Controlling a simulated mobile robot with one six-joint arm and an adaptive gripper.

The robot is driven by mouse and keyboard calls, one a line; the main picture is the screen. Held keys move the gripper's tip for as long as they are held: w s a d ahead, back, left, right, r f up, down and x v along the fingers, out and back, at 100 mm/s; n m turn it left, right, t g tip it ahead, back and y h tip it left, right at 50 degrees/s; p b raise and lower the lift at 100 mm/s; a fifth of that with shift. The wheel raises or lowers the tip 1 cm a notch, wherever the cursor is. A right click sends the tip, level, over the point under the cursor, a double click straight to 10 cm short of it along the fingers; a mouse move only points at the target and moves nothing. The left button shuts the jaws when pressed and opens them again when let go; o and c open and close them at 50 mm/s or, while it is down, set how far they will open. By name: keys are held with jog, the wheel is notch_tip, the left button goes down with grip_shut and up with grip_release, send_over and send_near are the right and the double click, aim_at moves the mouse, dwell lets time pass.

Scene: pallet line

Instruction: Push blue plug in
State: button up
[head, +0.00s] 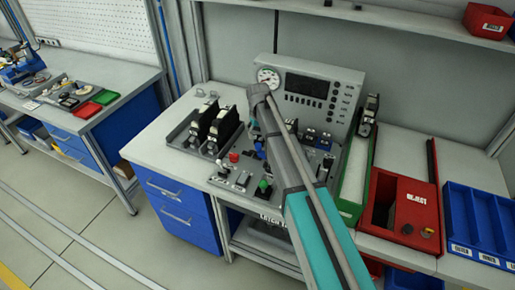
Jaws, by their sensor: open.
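A small blue piece (259,145), which looks like the blue plug, shows on the test fixture (222,181) just left of my arm. It is too small to tell how deep it sits. A red plug (233,157) stands to its left and a green plug (263,188) is nearer the front. My teal and grey arm reaches up across the fixture from the bottom of the head view and covers part of it. I cannot make out my gripper's fingers; they are hidden behind my arm.
A grey instrument panel with a round gauge (268,77) stands behind the fixture. Black devices (225,128) stand in a tray to the left. A green-lined tray (355,170), a red reject bin (413,208) and blue bins (480,222) are to the right.

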aim_at(258, 144)
jog(key=shift+f+b, duration=2.55)
jog(key=shift+f, duration=0.35)
grip_shut()
